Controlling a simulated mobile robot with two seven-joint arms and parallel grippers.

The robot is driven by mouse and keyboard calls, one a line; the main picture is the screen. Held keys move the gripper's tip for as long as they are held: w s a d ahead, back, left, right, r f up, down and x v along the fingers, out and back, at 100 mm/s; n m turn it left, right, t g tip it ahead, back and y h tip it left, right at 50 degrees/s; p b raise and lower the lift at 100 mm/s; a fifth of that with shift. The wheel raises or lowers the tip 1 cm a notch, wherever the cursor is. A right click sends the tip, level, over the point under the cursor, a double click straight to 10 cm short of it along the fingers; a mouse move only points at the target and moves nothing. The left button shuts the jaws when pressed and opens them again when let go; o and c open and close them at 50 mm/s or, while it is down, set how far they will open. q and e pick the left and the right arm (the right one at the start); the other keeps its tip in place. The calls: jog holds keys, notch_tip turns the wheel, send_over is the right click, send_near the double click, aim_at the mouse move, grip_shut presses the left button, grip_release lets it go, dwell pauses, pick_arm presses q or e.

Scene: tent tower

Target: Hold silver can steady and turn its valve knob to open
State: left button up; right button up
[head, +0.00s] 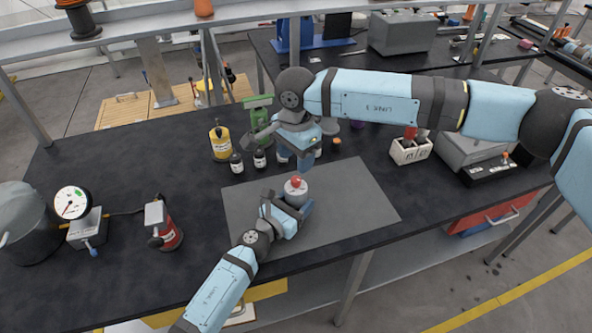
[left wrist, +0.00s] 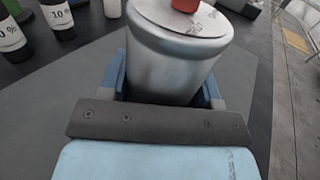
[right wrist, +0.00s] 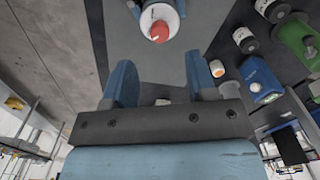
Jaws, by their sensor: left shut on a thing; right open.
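The silver can (head: 296,197) stands on the grey mat (head: 350,205) with its red valve knob (head: 296,181) on top. My left gripper (head: 288,208) is shut around the can's body from the front. In the left wrist view the can (left wrist: 172,62) sits between the blue fingers, with the knob (left wrist: 186,4) at the top edge. My right gripper (head: 306,163) is open and empty, just above and behind the can. In the right wrist view its fingers (right wrist: 160,80) point towards the can, and the red knob (right wrist: 159,31) shows beyond them, apart from both fingertips.
A yellow bottle (head: 220,143), small dark bottles (head: 237,165) and a green device (head: 258,108) stand behind the mat. A pressure gauge (head: 72,203), red cylinder (head: 168,236) and pot (head: 24,222) are at left. A white holder (head: 409,151) stands right. The mat's right side is clear.

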aim_at(296, 179)
notch_tip(296, 179, up, 5)
jog(key=shift+r, duration=0.2)
dwell(0.3)
pick_arm(q)
jog(key=o, duration=1.3)
jog(key=shift+o, duration=0.2)
